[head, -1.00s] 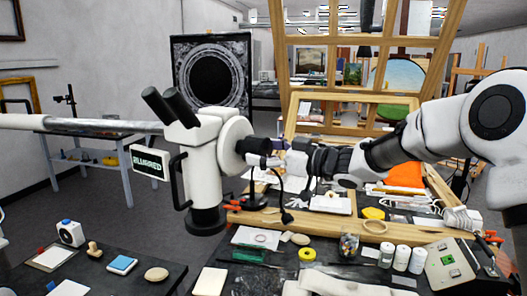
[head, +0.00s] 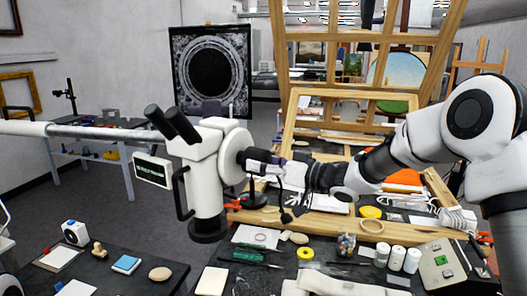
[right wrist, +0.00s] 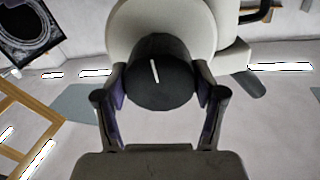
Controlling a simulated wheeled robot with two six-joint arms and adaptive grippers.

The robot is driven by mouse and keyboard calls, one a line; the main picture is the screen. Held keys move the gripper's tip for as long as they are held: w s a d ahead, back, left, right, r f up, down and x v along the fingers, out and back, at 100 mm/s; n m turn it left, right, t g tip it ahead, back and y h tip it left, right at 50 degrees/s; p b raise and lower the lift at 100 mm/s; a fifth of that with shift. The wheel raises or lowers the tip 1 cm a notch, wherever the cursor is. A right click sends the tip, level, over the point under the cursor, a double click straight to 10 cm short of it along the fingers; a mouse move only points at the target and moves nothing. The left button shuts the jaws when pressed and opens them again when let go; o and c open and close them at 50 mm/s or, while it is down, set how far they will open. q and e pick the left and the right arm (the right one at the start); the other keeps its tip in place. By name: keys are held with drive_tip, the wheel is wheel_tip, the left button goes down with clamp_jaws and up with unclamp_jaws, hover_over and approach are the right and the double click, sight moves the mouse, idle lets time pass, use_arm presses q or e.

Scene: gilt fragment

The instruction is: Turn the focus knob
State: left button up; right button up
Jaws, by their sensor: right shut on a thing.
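The white microscope (head: 207,165) hangs on a horizontal bar, with two black eyepieces at its upper left. Its dark round focus knob (right wrist: 172,92) has a white line that leans slightly left at the top in the right wrist view. In the head view the knob, on the white disc (head: 232,150) at the microscope's right side, is largely hidden by my gripper. My right gripper (head: 262,163) is shut on the knob, one finger on each side. A small dark display (head: 153,169) at the microscope's left carries pale text too small to read surely. My left gripper is not in view.
A dark bench (head: 265,281) below holds a yellow tape roll (head: 305,254), white jars (head: 397,258) and a grey box with a green button (head: 447,258). A wooden easel frame (head: 355,112) stands behind my right arm. Another dark table (head: 105,272) is at lower left.

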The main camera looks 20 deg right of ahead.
drive_tip(key=shift+m+p, duration=1)
drive_tip(key=shift+p, duration=0.05)
drive_tip(key=shift+f, duration=0.1)
drive_tip(key=o, duration=1.1)
drive_tip(key=shift+o, duration=0.2)
drive_tip(key=shift+a, duration=0.1)
drive_tip(key=v, duration=1.1)
drive_tip(key=shift+s, duration=0.25)
